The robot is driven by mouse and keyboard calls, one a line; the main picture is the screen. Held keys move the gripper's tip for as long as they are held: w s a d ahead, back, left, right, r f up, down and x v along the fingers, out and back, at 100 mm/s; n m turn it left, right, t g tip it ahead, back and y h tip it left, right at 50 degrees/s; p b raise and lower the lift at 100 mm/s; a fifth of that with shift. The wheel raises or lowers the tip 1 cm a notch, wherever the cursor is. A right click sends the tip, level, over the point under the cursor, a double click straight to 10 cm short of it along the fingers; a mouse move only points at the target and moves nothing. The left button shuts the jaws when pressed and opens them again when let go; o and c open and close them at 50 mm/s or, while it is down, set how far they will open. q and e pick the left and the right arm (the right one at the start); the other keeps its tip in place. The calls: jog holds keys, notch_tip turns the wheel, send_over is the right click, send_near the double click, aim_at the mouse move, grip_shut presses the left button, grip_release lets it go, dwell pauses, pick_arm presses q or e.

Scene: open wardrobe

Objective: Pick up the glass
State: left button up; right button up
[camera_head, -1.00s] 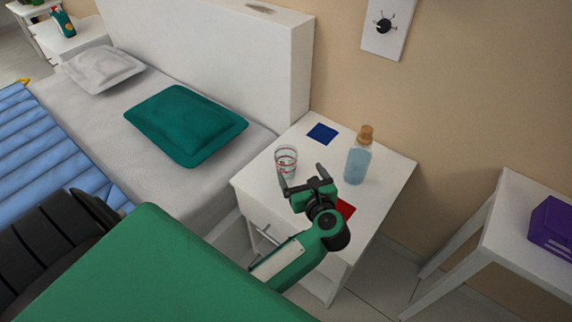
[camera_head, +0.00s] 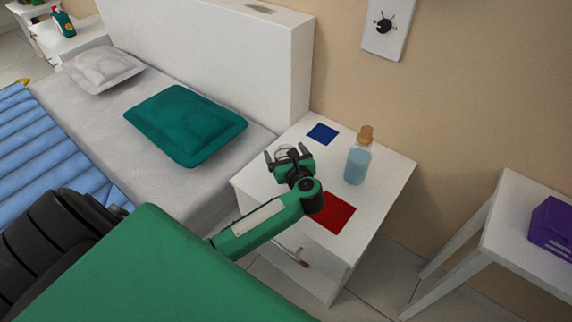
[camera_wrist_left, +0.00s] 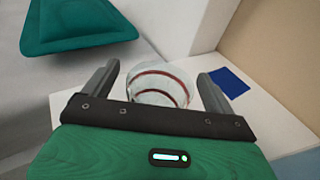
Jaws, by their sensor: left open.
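The clear glass with dark red rings (camera_wrist_left: 160,82) stands on the white nightstand (camera_head: 385,172). In the head view only a bit of its rim (camera_head: 283,150) shows behind my left gripper (camera_head: 287,155). In the left wrist view, my left gripper (camera_wrist_left: 158,85) is open, with one finger on each side of the glass. The gripper body hides the glass's lower part. I cannot tell whether either finger touches it. My right gripper is not in view.
A bottle of blue liquid with a brown cap (camera_head: 358,160) stands right of the gripper. A blue square (camera_head: 322,134) and a red square (camera_head: 333,213) lie on the nightstand. The bed with a teal pillow (camera_head: 186,124) is at the left, and the wall is behind.

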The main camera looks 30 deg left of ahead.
pick_arm(q)
jog(key=shift+x, duration=0.85)
jog(key=shift+c, duration=0.2)
jog(key=c, duration=1.1)
jog(key=shift+r, duration=0.1)
